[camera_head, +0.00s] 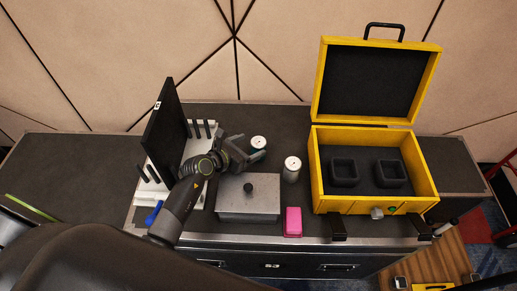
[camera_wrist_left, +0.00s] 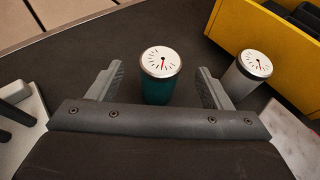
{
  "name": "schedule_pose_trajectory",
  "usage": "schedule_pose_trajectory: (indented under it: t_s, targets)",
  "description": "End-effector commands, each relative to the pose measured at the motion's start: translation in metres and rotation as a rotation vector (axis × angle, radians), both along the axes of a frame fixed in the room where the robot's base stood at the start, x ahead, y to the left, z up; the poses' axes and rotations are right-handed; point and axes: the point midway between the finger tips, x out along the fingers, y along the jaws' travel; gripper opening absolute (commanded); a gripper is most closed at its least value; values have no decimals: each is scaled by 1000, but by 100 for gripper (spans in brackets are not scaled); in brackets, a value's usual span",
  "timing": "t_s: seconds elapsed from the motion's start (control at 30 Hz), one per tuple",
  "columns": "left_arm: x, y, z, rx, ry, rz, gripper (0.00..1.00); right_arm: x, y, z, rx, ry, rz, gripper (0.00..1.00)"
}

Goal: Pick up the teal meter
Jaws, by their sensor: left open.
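The teal meter (camera_wrist_left: 160,90) has a round white dial with a red needle and a teal body. It stands upright on the dark case top in the left wrist view. In the head view, its white dial (camera_head: 258,142) shows beside my left gripper (camera_head: 251,149), which hides most of its body. My left gripper (camera_wrist_left: 161,72) is open, with one finger on each side of the teal meter. I see a gap on both sides, and nothing is held. My right gripper is in neither view.
A grey-white meter (camera_head: 292,170) stands close to the right, also in the wrist view (camera_wrist_left: 246,75). A grey lidded box (camera_head: 248,205) and a pink block (camera_head: 293,222) are in front. An open yellow case (camera_head: 318,185) with two black holders is at right. A black panel (camera_head: 164,128) stands left.

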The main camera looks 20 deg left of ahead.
Motion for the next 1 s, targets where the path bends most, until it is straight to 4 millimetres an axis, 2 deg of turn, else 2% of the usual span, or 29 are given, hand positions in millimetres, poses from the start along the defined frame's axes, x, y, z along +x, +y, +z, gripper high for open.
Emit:
schedule_pose_trajectory:
  t_s: [0.4, 0.73, 1.0]
  targets:
    - [38, -20, -17, -2, -1, -1, 73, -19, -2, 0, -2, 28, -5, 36]
    - [41, -21, -18, -1, -1, 0, 73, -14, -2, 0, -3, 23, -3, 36]
    - [41, -21, -18, -1, -1, 0, 37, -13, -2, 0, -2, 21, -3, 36]
